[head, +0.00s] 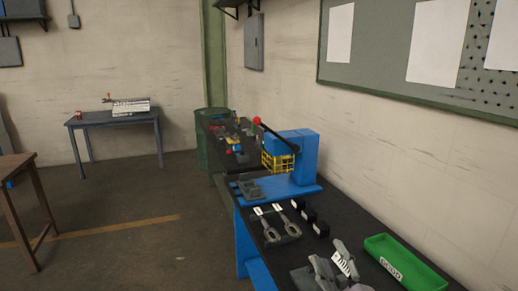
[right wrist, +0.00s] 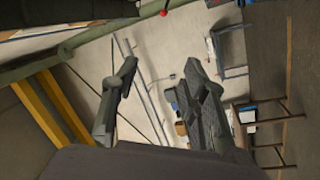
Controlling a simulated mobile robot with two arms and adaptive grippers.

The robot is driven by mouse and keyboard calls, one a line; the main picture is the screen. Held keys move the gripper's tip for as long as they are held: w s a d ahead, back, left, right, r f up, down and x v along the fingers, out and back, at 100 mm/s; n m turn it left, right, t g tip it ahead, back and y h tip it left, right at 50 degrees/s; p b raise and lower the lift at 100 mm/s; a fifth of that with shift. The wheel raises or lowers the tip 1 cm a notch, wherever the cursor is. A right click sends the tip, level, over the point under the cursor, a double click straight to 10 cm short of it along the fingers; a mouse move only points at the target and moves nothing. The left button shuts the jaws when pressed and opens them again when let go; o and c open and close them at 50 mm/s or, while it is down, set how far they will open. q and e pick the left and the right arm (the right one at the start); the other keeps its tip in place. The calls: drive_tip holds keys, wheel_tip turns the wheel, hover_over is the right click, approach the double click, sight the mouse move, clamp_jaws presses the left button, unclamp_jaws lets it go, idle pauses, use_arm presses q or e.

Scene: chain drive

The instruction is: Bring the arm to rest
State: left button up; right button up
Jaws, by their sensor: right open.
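My right gripper (head: 334,266) is at the bottom of the head view, over the near part of the dark bench (head: 345,230). In the right wrist view its two grey fingers (right wrist: 165,95) stand wide apart with nothing between them. Behind the fingers, that view shows the pale wall and the far side of the room, turned on its side. My left gripper is in neither view.
A blue press (head: 305,160) with a yellow guard (head: 279,163) and red-knobbed lever (head: 257,121) stands behind the gripper. Two tagged grey parts (head: 270,231), black blocks (head: 320,228) and a green bin (head: 407,262) are nearby. Open floor lies left.

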drive_tip(key=s+d+f+m+g+h, duration=0.25)
drive_tip(key=s+f+m+g, duration=0.2)
drive_tip(key=f, duration=0.35)
drive_tip(key=s+d+f+m+g+h, duration=0.1)
drive_tip(key=s+d+f+m+g, duration=0.3)
drive_tip(key=f, duration=0.5)
drive_tip(key=s+a+f+m+g, duration=0.1)
drive_tip(key=s+f+g, duration=0.35)
drive_tip(key=s, duration=0.55)
drive_tip(key=s+a+f+m+g, duration=0.1)
drive_tip(key=s+f+m+g, duration=0.3)
drive_tip(key=s, duration=0.6)
wheel_tip(320, 180, down, 36)
drive_tip(key=n+b, duration=0.3)
drive_tip(key=b, duration=0.8)
drive_tip(key=s+d+f+b, duration=0.1)
drive_tip(key=s+f+b, duration=0.4)
drive_tip(key=s+f, duration=0.4)
drive_tip(key=s+d+f+g+b, duration=0.1)
drive_tip(key=s+f+b, duration=0.5)
drive_tip(key=f, duration=1.4)
drive_tip(key=s+d, duration=0.1)
drive_tip(key=s, duration=0.2)
drive_tip(key=shift+d, duration=0.2)
